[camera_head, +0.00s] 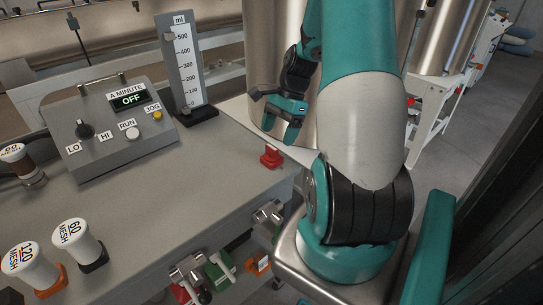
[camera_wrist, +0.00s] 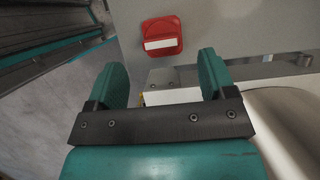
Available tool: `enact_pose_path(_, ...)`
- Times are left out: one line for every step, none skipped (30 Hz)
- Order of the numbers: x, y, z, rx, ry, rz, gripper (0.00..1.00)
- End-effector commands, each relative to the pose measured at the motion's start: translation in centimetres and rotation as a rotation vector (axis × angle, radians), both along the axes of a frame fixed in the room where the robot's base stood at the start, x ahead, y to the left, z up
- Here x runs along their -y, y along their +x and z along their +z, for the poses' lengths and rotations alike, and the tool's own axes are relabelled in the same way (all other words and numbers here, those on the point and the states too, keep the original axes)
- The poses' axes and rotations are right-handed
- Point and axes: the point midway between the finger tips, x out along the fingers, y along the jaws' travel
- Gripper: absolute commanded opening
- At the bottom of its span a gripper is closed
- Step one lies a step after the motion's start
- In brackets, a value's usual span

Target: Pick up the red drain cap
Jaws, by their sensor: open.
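My gripper (camera_head: 282,132) is above the bench's far right side, higher than and beyond the cap. Its two teal fingers (camera_wrist: 164,80) are spread apart with nothing between them.
A control box (camera_head: 110,125) reading OFF and a ml gauge (camera_head: 183,65) stand on the bench (camera_head: 190,185). Valves with coloured handles (camera_head: 217,270) line the bench's front side. The bench top around the cap is clear.

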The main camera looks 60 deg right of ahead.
Motion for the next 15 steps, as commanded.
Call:
enact_pose_path(-0.1, 0.0, -0.3, -0.001, 0.000, 0.000, 0.77)
enact_pose_path(-0.2, 0.0, -0.4, -0.001, 0.000, 0.000, 0.77)
enact_pose_path(-0.3, 0.1, -0.6, -0.001, 0.001, 0.000, 0.77)
enact_pose_path(-0.4, 0.1, -0.9, -0.002, 0.001, 0.001, 0.77)
enact_pose_path(-0.5, 0.2, -1.2, -0.001, 0.001, 0.002, 0.77)
enact_pose_path(-0.8, 0.2, -1.7, -0.002, 0.003, 0.002, 0.77)
enact_pose_path(-1.0, 0.3, -2.2, -0.002, 0.003, 0.002, 0.77)
enact_pose_path(-1.2, 0.4, -2.7, -0.003, 0.004, 0.002, 0.77)
enact_pose_path(-1.4, 0.5, -3.2, -0.002, 0.003, 0.002, 0.77)
enact_pose_path(-1.6, 0.5, -3.7, -0.002, 0.004, 0.001, 0.77)
enact_pose_path(-1.7, 0.5, -4.1, -0.002, 0.004, 0.001, 0.77)
enact_pose_path(-1.9, 0.6, -4.5, -0.002, 0.001, 0.001, 0.77)
enact_pose_path(-2.0, 0.6, -4.7, -0.002, 0.001, 0.001, 0.77)
enact_pose_path(-2.0, 0.7, -4.9, -0.002, 0.001, 0.001, 0.77)
enact_pose_path(-2.1, 0.7, -5.1, 0.000, 0.000, 0.000, 0.77)
